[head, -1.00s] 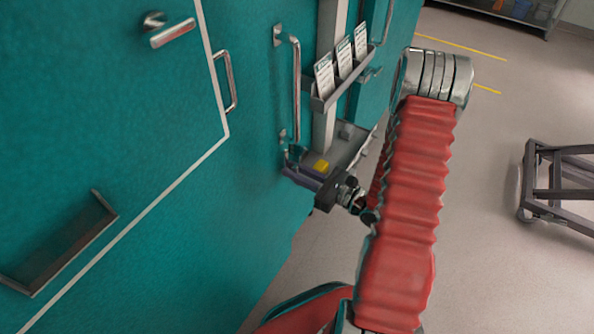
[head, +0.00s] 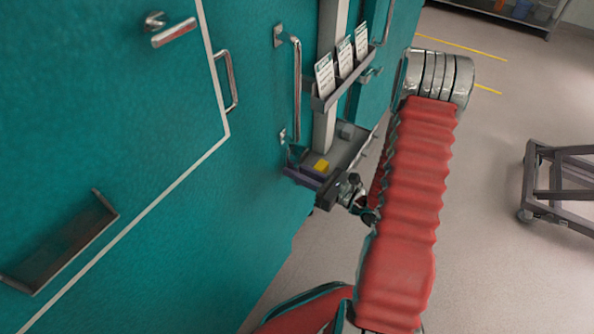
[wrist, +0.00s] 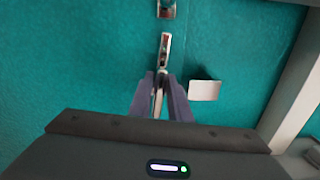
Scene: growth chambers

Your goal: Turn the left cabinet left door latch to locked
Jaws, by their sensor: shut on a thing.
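The latch is a small metal lever (wrist: 164,52) on the teal door (wrist: 70,60). In the wrist view it points from its pivot down between my fingers. My gripper (wrist: 160,90) is shut on this lever, with one purple-grey finger on each side. In the head view my gripper (head: 302,177) is close to the teal front, below the long vertical door handle (head: 297,90). The lever is mostly hidden there by the gripper and is too small to read.
A grey post (head: 326,120) carries a card rack (head: 345,88) beside the gripper. A ledge with a yellow block (head: 321,166) is just behind it. Another lever (head: 173,33) and a handle (head: 230,82) are at left. A cart (head: 560,185) stands right on open floor.

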